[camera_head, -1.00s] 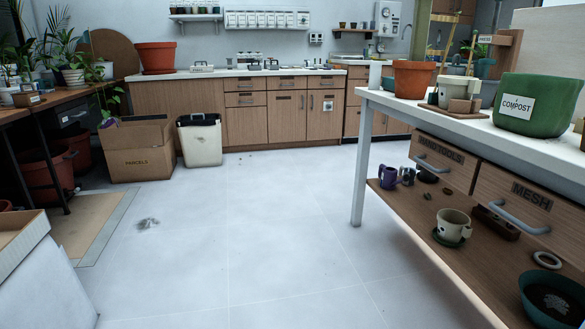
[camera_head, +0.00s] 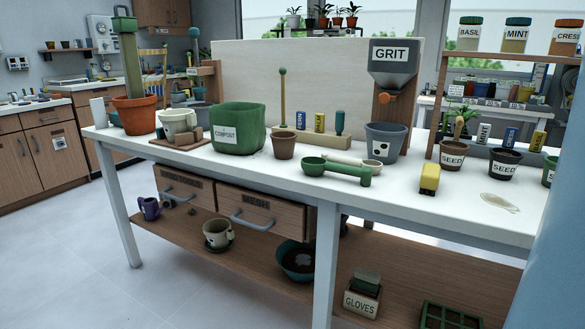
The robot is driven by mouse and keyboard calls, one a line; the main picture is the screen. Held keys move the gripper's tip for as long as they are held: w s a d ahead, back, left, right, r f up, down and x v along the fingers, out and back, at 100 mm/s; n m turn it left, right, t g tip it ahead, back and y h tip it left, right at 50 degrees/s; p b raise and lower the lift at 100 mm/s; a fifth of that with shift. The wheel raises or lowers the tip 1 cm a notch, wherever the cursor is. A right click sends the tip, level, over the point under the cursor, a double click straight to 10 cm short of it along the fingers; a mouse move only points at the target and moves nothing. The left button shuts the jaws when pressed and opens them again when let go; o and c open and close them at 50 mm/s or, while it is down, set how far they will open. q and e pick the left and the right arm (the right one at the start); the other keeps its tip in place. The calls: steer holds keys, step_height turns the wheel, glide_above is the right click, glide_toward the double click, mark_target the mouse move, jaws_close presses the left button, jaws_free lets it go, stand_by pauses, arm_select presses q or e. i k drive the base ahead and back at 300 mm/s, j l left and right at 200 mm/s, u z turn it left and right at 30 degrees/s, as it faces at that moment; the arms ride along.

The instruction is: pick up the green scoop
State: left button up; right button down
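The green scoop (camera_head: 338,171) lies on the white bench top, near its front edge and right of the middle. Its round cup is at the left and its handle reaches right. A cream scoop (camera_head: 362,161) lies just behind it, partly hidden by it. Neither of my grippers shows in the head view.
The white bench (camera_head: 450,212) also bears a green compost tub (camera_head: 238,128), a small brown pot (camera_head: 284,145), a grey pot (camera_head: 385,142) and a yellow block-like item (camera_head: 429,179). A grit hopper (camera_head: 394,65) stands behind. Open floor (camera_head: 80,255) lies at the left.

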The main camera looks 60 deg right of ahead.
mark_target(313, 166)
steer(key=z, duration=1.95)
